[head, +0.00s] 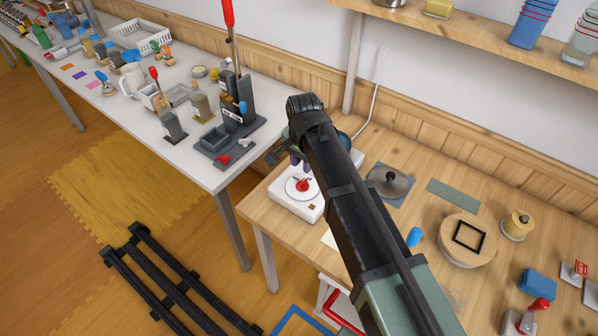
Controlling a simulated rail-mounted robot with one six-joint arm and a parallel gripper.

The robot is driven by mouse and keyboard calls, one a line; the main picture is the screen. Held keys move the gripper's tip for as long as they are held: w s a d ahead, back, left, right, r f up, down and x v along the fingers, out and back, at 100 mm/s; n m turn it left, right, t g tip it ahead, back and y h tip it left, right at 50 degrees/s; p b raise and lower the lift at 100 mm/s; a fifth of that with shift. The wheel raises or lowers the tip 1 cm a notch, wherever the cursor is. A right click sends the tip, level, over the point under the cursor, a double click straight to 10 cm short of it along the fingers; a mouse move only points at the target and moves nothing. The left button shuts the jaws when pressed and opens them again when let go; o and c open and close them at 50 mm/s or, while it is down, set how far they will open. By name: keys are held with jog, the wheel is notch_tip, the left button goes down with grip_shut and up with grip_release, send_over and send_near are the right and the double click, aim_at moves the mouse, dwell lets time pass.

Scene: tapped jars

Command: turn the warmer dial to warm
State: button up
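A white box with a round white dial face (291,194) and a red knob (303,184) sits at the left end of the wooden table; it looks like the warmer. The marks on the dial are too small to read, so I cannot tell its setting. My gripper (285,156) is just above and behind the dial, at the far end of my dark arm, and appears apart from the knob. My arm hides much of the gripper and the back of the box. Whether the fingers are open or shut does not show.
A dark lidded pan (389,182) on a grey mat and a round wooden board (467,240) stand to the right. A blue cylinder (414,237) lies near my arm. A grey stand with a tall red-tipped lever (236,105) is on the white table at left.

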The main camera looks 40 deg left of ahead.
aim_at(303, 182)
jog(key=shift+f+b, duration=3.55)
jog(key=shift+f, duration=0.25)
grip_shut()
jog(key=n, duration=0.8)
jog(key=shift+n, duration=0.4)
jog(key=n, duration=0.2)
jog(key=shift+n, duration=0.4)
jog(key=shift+c, duration=1.2)
grip_release()
jog(key=shift+n, duration=0.9)
jog(key=shift+o, duration=1.2)
jog(key=shift+r, duration=0.15)
